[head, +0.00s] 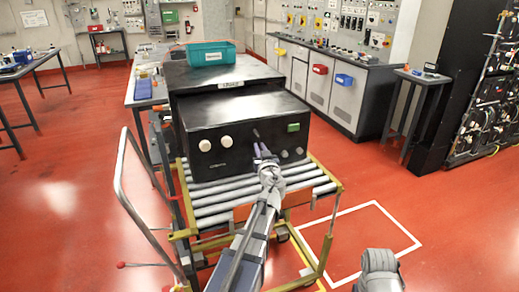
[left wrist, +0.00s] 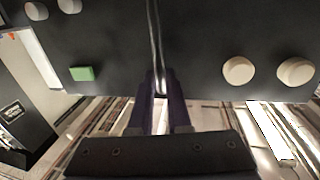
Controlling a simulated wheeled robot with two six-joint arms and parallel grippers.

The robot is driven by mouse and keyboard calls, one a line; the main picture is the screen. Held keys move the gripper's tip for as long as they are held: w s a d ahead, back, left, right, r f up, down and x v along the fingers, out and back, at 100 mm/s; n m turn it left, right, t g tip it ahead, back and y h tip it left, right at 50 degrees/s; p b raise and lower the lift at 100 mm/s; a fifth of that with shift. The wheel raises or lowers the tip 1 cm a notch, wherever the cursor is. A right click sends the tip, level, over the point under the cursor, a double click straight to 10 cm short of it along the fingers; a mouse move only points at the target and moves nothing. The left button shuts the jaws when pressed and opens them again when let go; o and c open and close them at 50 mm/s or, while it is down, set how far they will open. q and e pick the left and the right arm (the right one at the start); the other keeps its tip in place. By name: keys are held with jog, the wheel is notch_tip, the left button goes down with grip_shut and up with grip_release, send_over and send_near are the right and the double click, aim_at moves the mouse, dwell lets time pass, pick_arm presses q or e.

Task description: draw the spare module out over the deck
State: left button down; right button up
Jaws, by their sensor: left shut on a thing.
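The spare module (head: 225,115) is a large black box with two white knobs, a green patch and a front handle. Its front part rests over the roller deck (head: 212,208) of a yellow-framed cart, and its back meets a dark housing (head: 180,78) with a "SPARE" label. My left gripper (head: 262,153) is at the module's front face. In the left wrist view my left gripper (left wrist: 161,97) is shut on the upright metal handle (left wrist: 156,45), with the knobs and green patch on either side. My right gripper is out of view; a grey part of my right arm shows at the bottom right.
A teal bin (head: 211,54) sits on the housing. The cart has a bent push rail (head: 121,165) at left. A white floor outline (head: 372,240) lies on open red floor at right. Grey cabinets (head: 322,80) and a small table (head: 424,77) stand behind.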

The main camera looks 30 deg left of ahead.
pick_arm(q)
jog(key=shift+w+d, duration=0.3)
jog(key=shift+d, duration=0.1)
jog(key=c, duration=1)
grip_release()
jog(key=shift+w+d, duration=0.1)
jog(key=shift+d, duration=0.05)
jog(key=shift+o, duration=0.8)
jog(key=shift+f, duration=0.1)
jog(key=v, duration=0.7)
jog(key=shift+s, duration=0.45)
